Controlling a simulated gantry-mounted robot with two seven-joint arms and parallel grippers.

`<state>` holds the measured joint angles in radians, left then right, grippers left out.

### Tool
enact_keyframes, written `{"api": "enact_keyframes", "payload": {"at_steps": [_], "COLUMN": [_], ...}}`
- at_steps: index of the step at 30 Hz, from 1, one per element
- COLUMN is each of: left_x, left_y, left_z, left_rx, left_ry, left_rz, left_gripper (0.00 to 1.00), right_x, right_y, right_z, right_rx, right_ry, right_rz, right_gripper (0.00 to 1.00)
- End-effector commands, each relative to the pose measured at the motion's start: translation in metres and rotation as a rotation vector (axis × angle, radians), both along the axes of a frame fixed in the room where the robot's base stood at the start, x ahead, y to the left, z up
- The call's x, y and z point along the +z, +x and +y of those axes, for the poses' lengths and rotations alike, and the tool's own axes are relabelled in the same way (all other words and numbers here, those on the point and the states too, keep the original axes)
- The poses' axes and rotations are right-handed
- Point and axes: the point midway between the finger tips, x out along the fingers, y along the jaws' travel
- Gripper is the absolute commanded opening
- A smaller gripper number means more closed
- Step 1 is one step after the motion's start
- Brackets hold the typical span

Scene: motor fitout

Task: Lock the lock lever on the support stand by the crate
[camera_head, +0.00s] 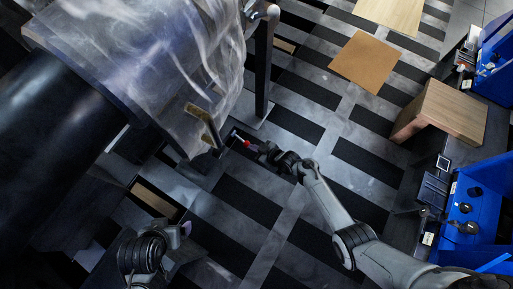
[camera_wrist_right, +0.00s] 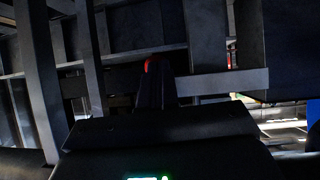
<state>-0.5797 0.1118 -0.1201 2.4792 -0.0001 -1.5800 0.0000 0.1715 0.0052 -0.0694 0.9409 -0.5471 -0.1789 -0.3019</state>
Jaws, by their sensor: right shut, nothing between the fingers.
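The big grey motor (camera_head: 150,60), or a part wrapped in a cloudy film, fills the upper left of the head view. A dark metal post (camera_head: 264,70) of a support frame stands at its right side. My right gripper (camera_head: 240,139) is shut and empty, low beside the frame. A small red piece (camera_head: 247,143) shows at it, and red also shows past the dark fingers in the right wrist view (camera_wrist_right: 148,65). I cannot tell whether this red is the lock lever or whether the fingers touch it. My left gripper (camera_head: 186,229) is at the lower left, its jaws unclear.
A brown flat panel (camera_head: 365,62) lies on the striped floor. Metal bars (camera_wrist_right: 225,83) crowd close around the right gripper. Open floor lies below the post.

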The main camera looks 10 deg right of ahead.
Motion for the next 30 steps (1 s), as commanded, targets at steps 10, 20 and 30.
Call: {"api": "enact_keyframes", "payload": {"at_steps": [10,20,30], "left_x": [-0.003,-0.003,0.019], "left_y": [0.0,0.0,0.0], "left_z": [0.002,0.003,0.002], "left_rx": [-0.005,-0.008,-0.006], "left_ry": [0.007,0.013,0.01], "left_rz": [-0.001,-0.001,-0.001], "left_gripper": [0.88,0.88,0.88], "right_x": [-0.006,-0.005,0.007], "right_y": [0.0,0.001,-0.013], "right_z": [0.001,0.001,-0.011], "right_rx": [0.001,0.0,0.002], "right_ry": [-0.002,-0.001,-0.004], "right_rz": [0.001,0.001,0.002], "right_gripper": [0.0,0.0,0.0]}}
